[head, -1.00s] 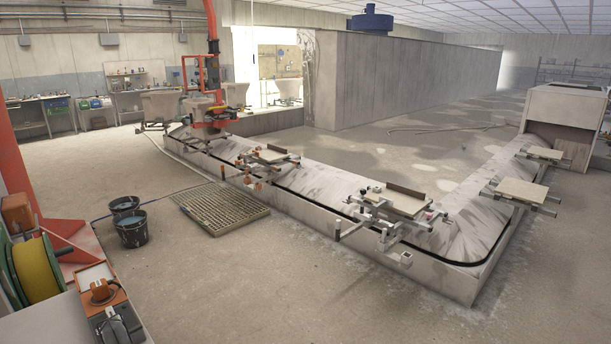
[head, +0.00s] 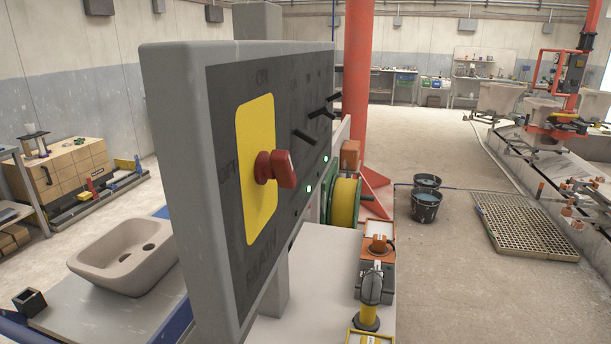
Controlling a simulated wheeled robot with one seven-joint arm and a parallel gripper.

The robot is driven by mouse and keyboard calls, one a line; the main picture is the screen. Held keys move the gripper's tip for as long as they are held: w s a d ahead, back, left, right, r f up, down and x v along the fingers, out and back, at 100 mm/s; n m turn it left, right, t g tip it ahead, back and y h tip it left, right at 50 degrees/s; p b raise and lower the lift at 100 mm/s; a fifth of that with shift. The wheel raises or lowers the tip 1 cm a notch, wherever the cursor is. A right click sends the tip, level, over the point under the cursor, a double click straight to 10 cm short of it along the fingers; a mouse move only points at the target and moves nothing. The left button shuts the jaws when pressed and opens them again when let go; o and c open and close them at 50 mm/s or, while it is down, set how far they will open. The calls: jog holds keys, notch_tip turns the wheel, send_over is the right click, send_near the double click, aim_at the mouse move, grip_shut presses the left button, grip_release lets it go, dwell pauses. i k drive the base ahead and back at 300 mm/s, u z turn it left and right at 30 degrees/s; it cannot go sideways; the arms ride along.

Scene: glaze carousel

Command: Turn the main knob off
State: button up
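The main knob (head: 277,169) is a red rotary knob on a yellow plate (head: 257,205) on a grey control panel (head: 185,190) close in front. The panel is seen at a steep angle. "ON" is marked above the plate, "OFF" at its left and "MAIN" below. The knob's red grip sticks out from the panel; I cannot tell clearly which mark it points to. Small green lights (head: 325,159) glow on the panel, near black levers (head: 306,138). My gripper is not in view.
A white-topped table (head: 320,262) with tools stands right of and behind the panel. A beige basin (head: 124,254) is at the left on a bench. Two black buckets (head: 426,205) and a floor grate (head: 523,227) lie beyond, with free floor between table and grate.

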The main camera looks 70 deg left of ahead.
aim_at(277, 165)
jog(key=u, duration=2.75)
jog(key=i, duration=0.5)
jog(key=k, duration=1)
jog(key=z, duration=1.7)
jog(key=i, duration=0.95)
jog(key=u, duration=1.9)
